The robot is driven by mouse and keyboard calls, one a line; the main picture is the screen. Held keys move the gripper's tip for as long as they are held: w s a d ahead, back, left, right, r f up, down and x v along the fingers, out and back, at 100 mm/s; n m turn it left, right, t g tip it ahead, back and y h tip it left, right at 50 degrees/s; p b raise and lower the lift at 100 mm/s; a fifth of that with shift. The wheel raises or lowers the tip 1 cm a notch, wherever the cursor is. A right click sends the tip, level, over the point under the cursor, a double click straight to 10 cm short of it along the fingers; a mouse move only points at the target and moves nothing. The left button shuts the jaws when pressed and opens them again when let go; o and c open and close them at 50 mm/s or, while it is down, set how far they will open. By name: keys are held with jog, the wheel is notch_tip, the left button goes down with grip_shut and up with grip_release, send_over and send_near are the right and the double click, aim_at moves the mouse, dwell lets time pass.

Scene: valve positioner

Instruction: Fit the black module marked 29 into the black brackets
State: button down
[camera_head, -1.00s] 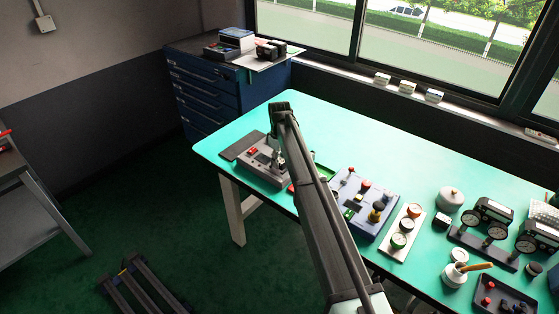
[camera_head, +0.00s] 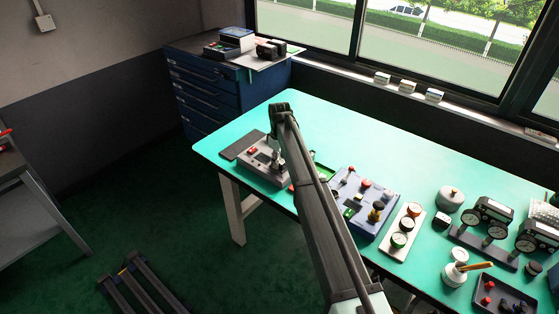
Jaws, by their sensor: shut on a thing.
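My gripper (camera_head: 276,164) is small and partly hidden behind my arm link, at the left end of the green table. It is low over the grey control box (camera_head: 251,168), beside its red button. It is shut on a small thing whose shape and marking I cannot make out. No number 29 is readable anywhere, so I cannot tell which part is the module. The black brackets cannot be made out for certain. Several black parts with round dials (camera_head: 488,214) stand on a dark rail at the right of the table.
The green table (camera_head: 340,130) is clear along its back. A blue-grey button panel (camera_head: 381,197), a pale plate with dials (camera_head: 401,243), a lidded pot (camera_head: 450,198) and a dark tray (camera_head: 516,302) stand to the right. A blue drawer cabinet (camera_head: 205,95) is behind left.

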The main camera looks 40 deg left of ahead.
jog(key=shift+f, duration=0.35)
jog(key=c, duration=1)
grip_release()
jog(key=shift+r, duration=0.1)
jog(key=shift+r+p, duration=2.2)
jog(key=shift+r, duration=3.25)
notch_tip(320, 180, up, 7)
jog(key=p, duration=0.3)
send_over(280, 160)
